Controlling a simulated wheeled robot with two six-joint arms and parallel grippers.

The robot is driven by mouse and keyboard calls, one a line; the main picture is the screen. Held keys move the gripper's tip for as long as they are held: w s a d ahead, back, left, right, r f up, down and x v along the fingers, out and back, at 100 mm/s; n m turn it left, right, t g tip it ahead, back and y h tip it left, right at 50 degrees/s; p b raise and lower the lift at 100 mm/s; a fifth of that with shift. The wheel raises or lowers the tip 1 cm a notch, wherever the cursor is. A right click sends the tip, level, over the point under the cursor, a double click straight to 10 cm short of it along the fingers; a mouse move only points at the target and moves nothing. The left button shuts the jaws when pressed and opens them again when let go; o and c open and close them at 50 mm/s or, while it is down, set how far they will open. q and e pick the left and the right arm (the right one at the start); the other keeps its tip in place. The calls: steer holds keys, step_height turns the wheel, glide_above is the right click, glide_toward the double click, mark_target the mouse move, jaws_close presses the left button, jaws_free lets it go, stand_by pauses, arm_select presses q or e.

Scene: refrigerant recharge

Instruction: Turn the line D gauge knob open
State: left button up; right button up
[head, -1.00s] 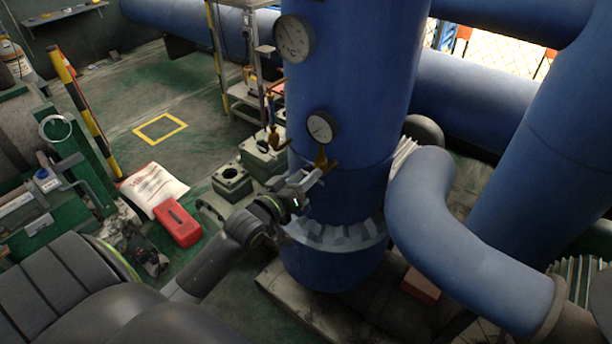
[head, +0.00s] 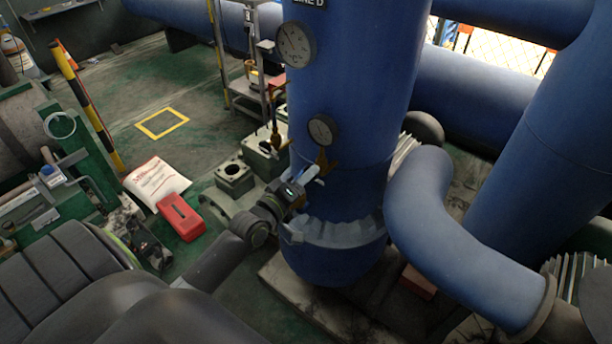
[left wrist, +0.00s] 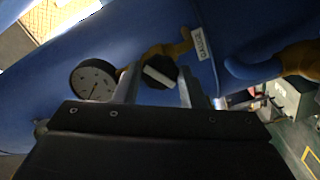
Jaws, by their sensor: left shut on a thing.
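The line D column (head: 350,90) is a thick blue vertical pipe with a label cut off at the top of the head view. A lower round gauge (head: 323,129) sits on it above a brass fitting (head: 322,160). My left gripper (head: 314,174) is at that fitting. In the left wrist view, the gauge knob (left wrist: 160,73), black with a pale bar, lies between the two fingers of my left gripper (left wrist: 160,88), which is shut on it. The gauge (left wrist: 94,81) is left of the knob, and a small GAUGE tag (left wrist: 198,43) is at upper right. My right gripper is not in view.
An upper gauge (head: 296,45) is higher on the column. A blue curved pipe (head: 425,210) stands close on the right. A red case (head: 180,217) and a white printed bag (head: 157,180) lie on the floor at left. A blue valve handle (left wrist: 250,70) shows in the wrist view.

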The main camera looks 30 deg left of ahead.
arm_select(q)
steer(key=n, duration=0.2)
steer(key=shift+n, duration=0.4)
steer(key=shift+n+p, duration=0.6)
steer(key=shift+n, duration=1.6)
steer(key=n, duration=0.3)
steer(key=shift+n+p, duration=0.3)
steer(key=shift+n, duration=0.1)
steer(key=o, duration=1)
steer(key=shift+s, duration=0.1)
steer(key=shift+c, duration=0.2)
